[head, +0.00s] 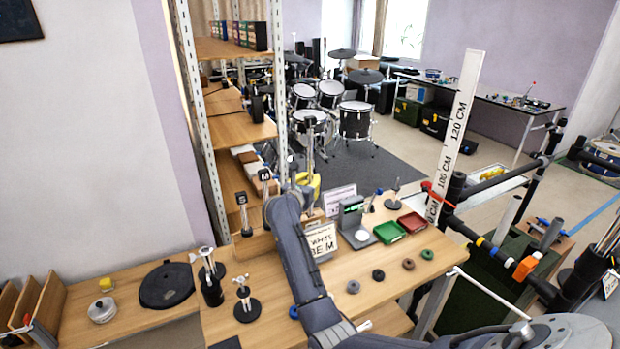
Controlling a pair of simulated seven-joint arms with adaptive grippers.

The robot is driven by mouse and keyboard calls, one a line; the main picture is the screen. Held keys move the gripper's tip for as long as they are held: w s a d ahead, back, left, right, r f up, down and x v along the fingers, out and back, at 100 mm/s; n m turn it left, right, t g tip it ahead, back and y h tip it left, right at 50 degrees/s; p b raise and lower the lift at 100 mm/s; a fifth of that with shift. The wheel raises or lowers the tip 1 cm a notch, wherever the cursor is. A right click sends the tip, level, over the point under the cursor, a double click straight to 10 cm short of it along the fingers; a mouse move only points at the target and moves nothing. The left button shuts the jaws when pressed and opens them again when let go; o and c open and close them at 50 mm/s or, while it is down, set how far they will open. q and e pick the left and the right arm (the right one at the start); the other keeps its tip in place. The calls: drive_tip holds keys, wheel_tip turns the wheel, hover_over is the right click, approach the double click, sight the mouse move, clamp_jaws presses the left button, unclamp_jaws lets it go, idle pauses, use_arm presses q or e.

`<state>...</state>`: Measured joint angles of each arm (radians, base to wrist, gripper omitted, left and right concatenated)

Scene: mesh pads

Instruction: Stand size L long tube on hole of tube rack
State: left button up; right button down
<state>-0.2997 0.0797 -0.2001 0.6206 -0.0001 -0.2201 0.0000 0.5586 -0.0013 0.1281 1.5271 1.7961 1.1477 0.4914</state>
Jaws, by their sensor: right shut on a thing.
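My right arm (303,265) reaches in from the bottom right and bends over the wooden table. Its gripper (309,178) is small, far off and partly hidden by the arm. It is shut on what looks like an upright long grey tube (310,142), beside a yellow part. A wooden rack (253,245) stands at the table's back left. Two dark-headed upright pieces marked with a letter, one at front left (242,207) and one behind (265,180), rise at it. The tube's lower end and the rack's holes cannot be made out. My left gripper is out of view.
A green tray (389,232) and a red tray (412,222) lie right of a grey scale (355,222). Several small rings lie near the front edge. A tall white ruler (456,135) stands right.

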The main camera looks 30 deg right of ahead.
drive_tip(key=shift+f, duration=2.55)
drive_tip(key=c, duration=1.4)
unclamp_jaws()
drive_tip(key=shift+o, duration=0.2)
drive_tip(key=shift+f, duration=0.1)
drive_tip(key=shift+a, duration=0.1)
drive_tip(key=v, duration=1.2)
drive_tip(key=shift+s, duration=0.1)
